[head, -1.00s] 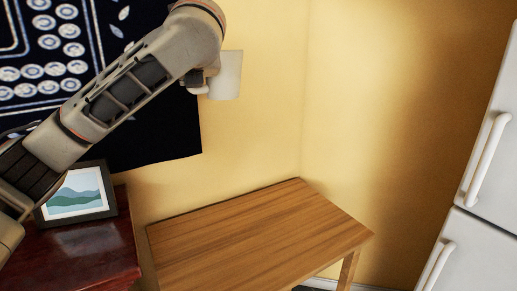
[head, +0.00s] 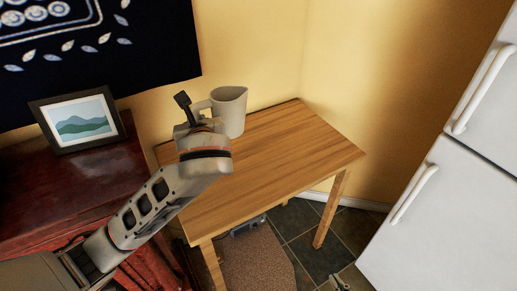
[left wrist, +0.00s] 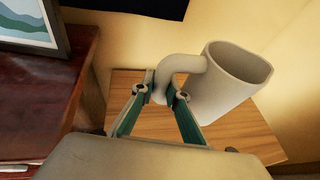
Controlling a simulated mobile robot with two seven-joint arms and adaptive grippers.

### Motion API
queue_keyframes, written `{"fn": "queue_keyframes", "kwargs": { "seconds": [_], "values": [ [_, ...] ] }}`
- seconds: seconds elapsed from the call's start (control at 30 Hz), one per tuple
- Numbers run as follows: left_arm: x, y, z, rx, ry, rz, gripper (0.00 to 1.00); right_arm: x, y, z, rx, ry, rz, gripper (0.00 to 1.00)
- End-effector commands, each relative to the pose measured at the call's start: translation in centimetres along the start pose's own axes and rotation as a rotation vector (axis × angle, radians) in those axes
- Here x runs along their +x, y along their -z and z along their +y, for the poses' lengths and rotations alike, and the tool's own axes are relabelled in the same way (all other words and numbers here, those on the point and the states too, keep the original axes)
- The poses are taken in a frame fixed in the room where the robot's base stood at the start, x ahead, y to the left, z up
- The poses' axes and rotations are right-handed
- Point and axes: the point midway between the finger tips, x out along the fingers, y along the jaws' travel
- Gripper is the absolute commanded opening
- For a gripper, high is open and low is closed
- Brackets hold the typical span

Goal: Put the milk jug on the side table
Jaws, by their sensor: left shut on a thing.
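The milk jug (head: 230,112) is a pale grey-white jug with a handle on its left side. My left gripper (head: 196,112) is shut on the jug's handle, and the jug looks nearly upright. In the left wrist view the two green-lined fingers (left wrist: 162,98) close around the lower end of the handle, with the jug (left wrist: 228,82) to their right. The side table (head: 290,150) is a light wooden table with a bare top. The jug appears over its back left part; I cannot tell whether its base touches the top.
A dark red cabinet (head: 70,185) with a framed picture (head: 80,122) stands left of the table. A white fridge (head: 440,200) stands at the right. The wall is close behind the table. The tabletop to the jug's right and front is clear.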

Motion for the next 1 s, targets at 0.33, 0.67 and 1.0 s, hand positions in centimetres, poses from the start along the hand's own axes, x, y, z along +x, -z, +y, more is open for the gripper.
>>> {"fn": "queue_keyframes", "kwargs": {
  "seconds": [0.33,0.67,1.0],
  "values": [
    [0.9,4.4,1.2,-0.003,-0.021,-0.002,0.0,0.3,-0.8,-0.2,0.003,0.002,-0.007,0.0],
    [4.0,11.7,1.2,-0.003,-0.021,-0.003,0.0,1.0,-1.9,-0.4,0.003,0.002,-0.007,0.0],
    [5.6,15.5,1.1,-0.008,-0.018,-0.003,0.0,1.3,-2.1,-0.4,0.003,0.002,-0.004,0.0]
  ]
}}
